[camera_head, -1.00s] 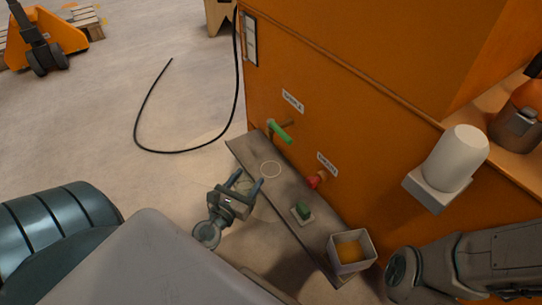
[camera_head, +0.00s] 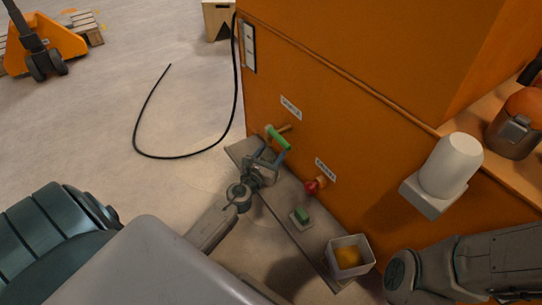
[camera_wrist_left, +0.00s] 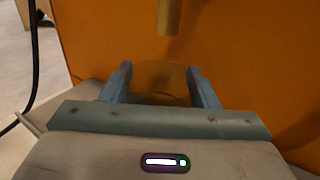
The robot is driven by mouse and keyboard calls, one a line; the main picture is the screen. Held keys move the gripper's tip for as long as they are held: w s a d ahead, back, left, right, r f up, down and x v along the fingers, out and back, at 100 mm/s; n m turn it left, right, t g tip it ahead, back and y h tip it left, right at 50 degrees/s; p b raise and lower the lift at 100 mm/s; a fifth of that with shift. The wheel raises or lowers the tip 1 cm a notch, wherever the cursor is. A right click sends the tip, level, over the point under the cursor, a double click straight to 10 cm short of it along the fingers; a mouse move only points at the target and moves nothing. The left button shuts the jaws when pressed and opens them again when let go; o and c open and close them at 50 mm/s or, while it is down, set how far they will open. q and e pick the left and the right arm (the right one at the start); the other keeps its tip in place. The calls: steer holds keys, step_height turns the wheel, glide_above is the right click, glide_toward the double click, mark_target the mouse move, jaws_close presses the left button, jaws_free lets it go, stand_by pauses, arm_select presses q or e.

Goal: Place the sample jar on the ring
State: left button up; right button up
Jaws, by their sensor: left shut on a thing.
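My left gripper (camera_head: 268,160) is over the narrow grey shelf (camera_head: 240,149), close to the orange cabinet wall and just below the green-handled tap (camera_head: 279,139). In the left wrist view its two fingers (camera_wrist_left: 162,82) stand apart, shut on a clear, rounded thing (camera_wrist_left: 160,72) that looks like the sample jar. The jar is see-through and its outline is faint. A brass spout (camera_wrist_left: 169,17) hangs above and beyond the jar. The ring on the shelf is hidden behind my gripper in the head view. My right gripper is out of view.
A red-handled tap (camera_head: 312,187) is on the cabinet (camera_head: 350,130). A green block on a pale square (camera_head: 302,215) and a white bin with yellow contents (camera_head: 350,257) occupy the shelf's near end. A black cable (camera_head: 140,135) lies on the floor.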

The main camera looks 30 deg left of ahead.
arm_select(q)
steer(key=shift+f, duration=0.1)
steer(key=shift+f, duration=0.2)
steer(key=o, duration=1)
steer(key=shift+r, duration=0.1)
steer(key=shift+r, duration=0.2)
steer(key=s+d, duration=0.1)
steer(key=s, duration=1.1)
steer(key=shift+d+b, duration=0.2)
steer(key=shift+b, duration=0.25)
steer(key=shift+f, duration=0.1)
